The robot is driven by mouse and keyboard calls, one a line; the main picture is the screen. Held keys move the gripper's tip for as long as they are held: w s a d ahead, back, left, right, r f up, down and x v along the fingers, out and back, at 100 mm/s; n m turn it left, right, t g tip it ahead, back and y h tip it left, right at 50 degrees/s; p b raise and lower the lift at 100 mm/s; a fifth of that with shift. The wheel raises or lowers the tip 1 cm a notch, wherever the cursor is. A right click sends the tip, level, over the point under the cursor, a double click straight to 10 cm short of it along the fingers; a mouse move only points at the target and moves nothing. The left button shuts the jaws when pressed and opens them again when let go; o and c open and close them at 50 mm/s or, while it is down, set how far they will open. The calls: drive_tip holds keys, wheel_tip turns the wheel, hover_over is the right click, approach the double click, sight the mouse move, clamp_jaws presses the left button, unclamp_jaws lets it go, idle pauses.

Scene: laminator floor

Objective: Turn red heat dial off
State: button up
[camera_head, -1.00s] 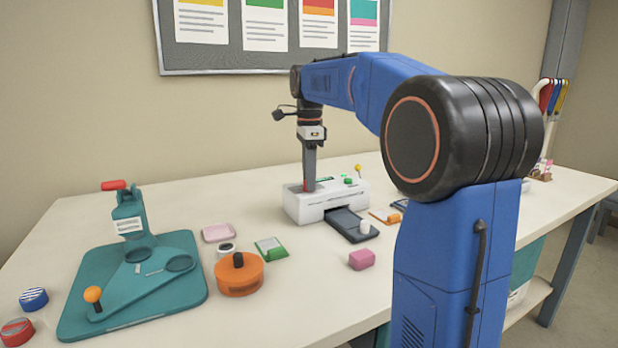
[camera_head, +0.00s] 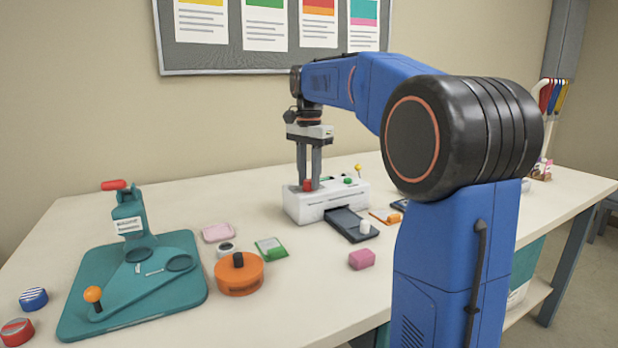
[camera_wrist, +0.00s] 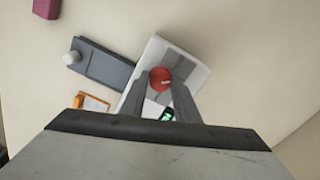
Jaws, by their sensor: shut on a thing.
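The white laminator (camera_head: 327,202) stands on the table near its back middle. Its red heat dial (camera_head: 308,185) sits on top at the left end. My gripper (camera_head: 309,184) points straight down over the laminator, with its fingers on either side of the dial, shut on it. In the wrist view the red dial (camera_wrist: 160,79) shows between the two fingertips, with a small pale mark on its face. A green button (camera_head: 348,181) is to the right on the laminator's top.
A dark tray with a white knob (camera_head: 350,224) extends from the laminator's front. A pink block (camera_head: 361,259), an orange round container (camera_head: 239,275), a green card (camera_head: 271,248) and a teal press (camera_head: 130,285) stand nearer or left. Bare table lies left of the laminator.

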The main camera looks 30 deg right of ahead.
sight(309, 180)
drive_tip(key=n, duration=0.4)
drive_tip(key=shift+n, duration=0.3)
idle(0.4)
drive_tip(key=o, duration=1)
drive_tip(key=shift+o, duration=0.2)
drive_tip(key=shift+r, duration=0.1)
wheel_tip(309, 180, up, 17)
drive_tip(key=shift+r, duration=0.1)
